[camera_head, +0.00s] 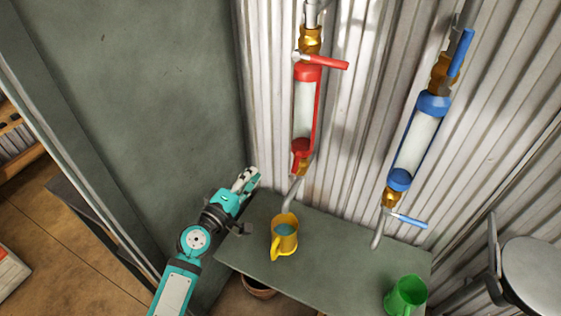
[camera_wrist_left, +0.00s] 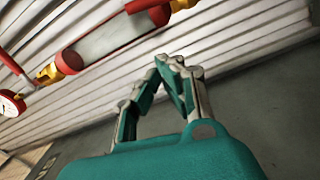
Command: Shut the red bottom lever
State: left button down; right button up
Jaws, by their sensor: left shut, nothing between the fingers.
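The red-framed clear cylinder (camera_head: 304,108) hangs on the corrugated wall with brass fittings at both ends. Its red top lever (camera_head: 322,61) sticks out to the right. At its lower end is a red and brass fitting (camera_head: 300,163); I cannot make out the bottom lever clearly there. My right gripper is not visible.
A grey-green bench (camera_head: 330,265) stands below, with a yellow mug (camera_head: 285,240) and a green mug (camera_head: 405,298). A blue cylinder (camera_head: 415,145) with blue levers hangs to the right. A dark green wall (camera_head: 150,90) bounds the left. A round stool (camera_head: 535,275) stands at right.

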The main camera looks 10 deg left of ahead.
aim_at(296, 163)
pick_arm(q)
jog(key=w+d+p, duration=0.1)
jog(key=w+d, duration=0.5)
jog(key=w, duration=0.1)
jog(key=shift+d+f, duration=0.4)
